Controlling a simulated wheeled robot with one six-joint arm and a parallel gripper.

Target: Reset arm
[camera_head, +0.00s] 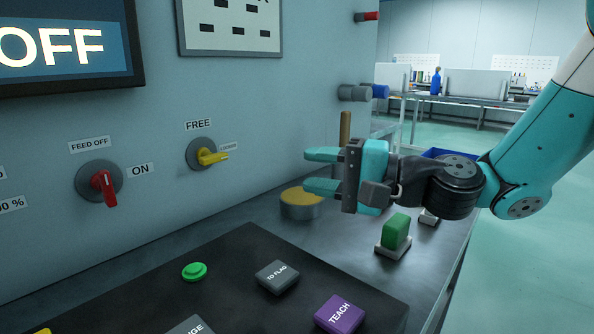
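My gripper (322,170) is at the centre right of the view, reaching left from my teal arm. Its two teal fingers point left toward the panel wall (262,115), one above the other with a gap between them. Nothing shows between the fingers. The gripper appears above the bench surface and is apart from the yellow selector knob (212,157) marked FREE and the red selector knob (104,188) between FEED OFF and ON.
A round yellow-topped button (301,202) stands below the fingers. A green rocker switch (396,232) is below my wrist. Open floor lies to the right.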

